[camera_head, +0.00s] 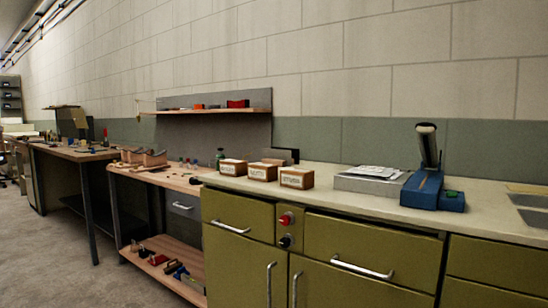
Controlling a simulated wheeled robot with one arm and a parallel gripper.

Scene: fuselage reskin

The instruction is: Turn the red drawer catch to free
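A small red knob (285,219), which looks like the red drawer catch, sits on a narrow panel between two olive-green drawer fronts. It is too small to tell which way it is turned. A dark knob (286,241) is just below it on the same panel. The left drawer (238,212) and the right drawer (373,249) both look shut, each with a metal bar handle. My gripper is not in view.
The pale countertop (330,196) holds three labelled boxes (262,172), a grey case with papers (372,181) and a blue press (433,187). Cupboard door handles (270,284) stick out below. Wooden workbenches (165,176) stand further left. Grey floor (70,265) is open at the left.

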